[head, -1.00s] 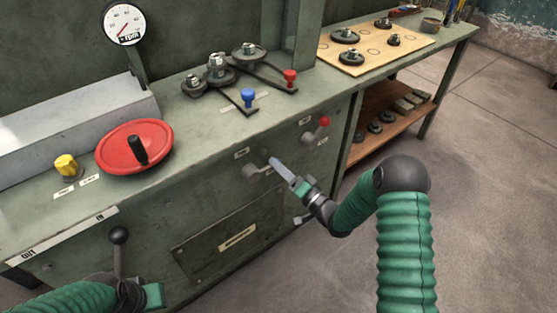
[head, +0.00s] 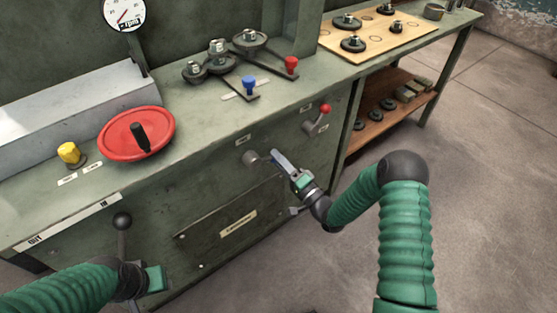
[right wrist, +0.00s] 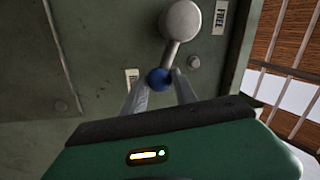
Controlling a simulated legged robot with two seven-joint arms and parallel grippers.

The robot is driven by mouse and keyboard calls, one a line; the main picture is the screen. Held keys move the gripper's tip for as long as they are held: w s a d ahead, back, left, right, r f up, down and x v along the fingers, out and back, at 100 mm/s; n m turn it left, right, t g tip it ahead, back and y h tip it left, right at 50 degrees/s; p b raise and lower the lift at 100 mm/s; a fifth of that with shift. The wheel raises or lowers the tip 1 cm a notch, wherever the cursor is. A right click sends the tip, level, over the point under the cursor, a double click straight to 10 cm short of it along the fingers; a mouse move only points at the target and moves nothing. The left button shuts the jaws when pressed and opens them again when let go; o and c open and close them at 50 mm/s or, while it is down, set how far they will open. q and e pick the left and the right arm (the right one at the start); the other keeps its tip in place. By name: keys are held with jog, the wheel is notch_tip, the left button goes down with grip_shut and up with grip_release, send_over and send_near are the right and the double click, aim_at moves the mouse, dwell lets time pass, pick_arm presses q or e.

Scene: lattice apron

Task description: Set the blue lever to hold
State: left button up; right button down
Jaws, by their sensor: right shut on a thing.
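The blue lever is on the cabinet's front panel. In the right wrist view, its blue ball knob (right wrist: 158,78) hangs from a short grey arm on a round hub (right wrist: 181,20). In the head view, the hub (head: 251,158) shows left of my right gripper (head: 277,157), which hides the knob. My right gripper is shut on the knob, one finger on each side. A FREE label (right wrist: 220,17) is beside the hub; another label (right wrist: 132,76), unreadable, is near the knob. My left gripper (head: 155,279) is at lower left near a black-knobbed lever (head: 122,222); its fingers cannot be made out.
A red-knobbed lever (head: 325,109) is on the panel, up and right. The benchtop holds a red handwheel (head: 112,145), a yellow knob (head: 69,153), and slim levers with blue (head: 249,84) and red (head: 291,65) knobs. The floor (head: 480,200) at right is clear.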

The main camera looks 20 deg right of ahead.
jog(key=shift+d+f, duration=0.15)
jog(key=shift+f, duration=0.05)
jog(key=c, duration=1)
grip_release()
jog(key=p+v, duration=0.3)
jog(key=v, duration=1.4)
jog(key=shift+p, duration=0.35)
jog(key=shift+w, duration=0.15)
